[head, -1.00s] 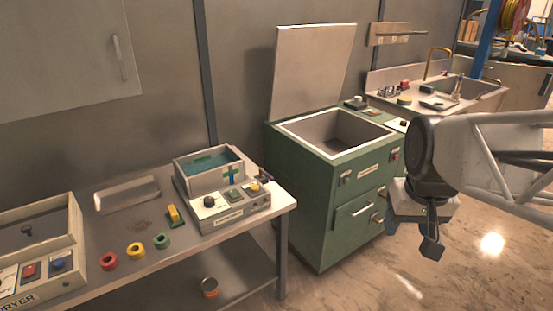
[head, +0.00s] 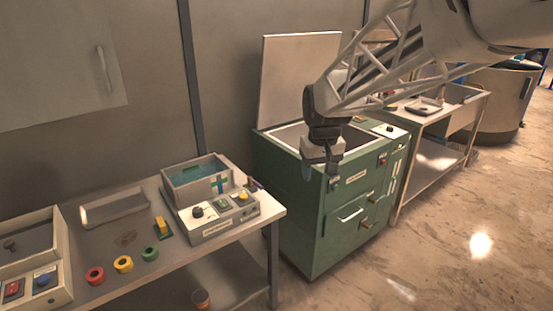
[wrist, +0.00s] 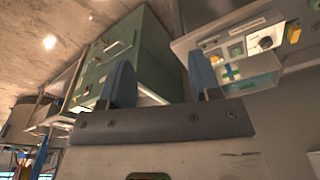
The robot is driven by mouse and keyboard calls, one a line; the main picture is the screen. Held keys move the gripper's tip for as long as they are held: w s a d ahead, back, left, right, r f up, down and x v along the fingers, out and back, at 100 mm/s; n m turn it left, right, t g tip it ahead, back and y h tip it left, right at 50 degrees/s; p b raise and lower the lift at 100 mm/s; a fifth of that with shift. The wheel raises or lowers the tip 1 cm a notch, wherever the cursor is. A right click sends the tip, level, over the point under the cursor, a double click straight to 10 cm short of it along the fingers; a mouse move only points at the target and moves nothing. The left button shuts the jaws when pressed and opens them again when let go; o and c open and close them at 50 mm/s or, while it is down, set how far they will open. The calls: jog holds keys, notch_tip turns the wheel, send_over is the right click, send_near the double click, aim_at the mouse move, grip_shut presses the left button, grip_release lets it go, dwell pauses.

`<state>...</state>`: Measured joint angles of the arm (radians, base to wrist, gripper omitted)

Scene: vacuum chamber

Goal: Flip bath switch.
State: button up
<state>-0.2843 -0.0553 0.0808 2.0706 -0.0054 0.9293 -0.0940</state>
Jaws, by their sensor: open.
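The bath unit (head: 205,226) stands at the right end of the left table in the head view. It is a pale box with a blue liquid basin (head: 196,176) at its back and a sloped control panel in front. The panel carries a black knob (head: 198,212), a green switch (head: 222,204) and a yellow knob (head: 243,196). My gripper (head: 322,172) hangs in front of the green cabinet, to the right of the bath unit and apart from it. In the wrist view its two blue fingers (wrist: 162,85) are spread with nothing between them. The bath unit also shows there (wrist: 245,68), upper right.
The green cabinet (head: 305,215) with its raised lid (head: 298,78) stands right of the table (head: 165,255). A sink bench (head: 440,125) is behind right.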

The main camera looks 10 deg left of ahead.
jog(key=w+a+f+n, duration=0.1)
jog(key=w+a+f, duration=0.3)
jog(key=w+a, duration=0.3)
jog(key=w+a+f+n, duration=0.1)
jog(key=w+a+f, duration=0.35)
jog(key=a, duration=0.55)
jog(key=n+g, duration=0.1)
jog(key=n, duration=0.2)
send_over(224, 206)
notch_tip(224, 206, down, 12)
jog(key=shift+f, duration=0.1)
jog(key=shift+f, duration=3.9)
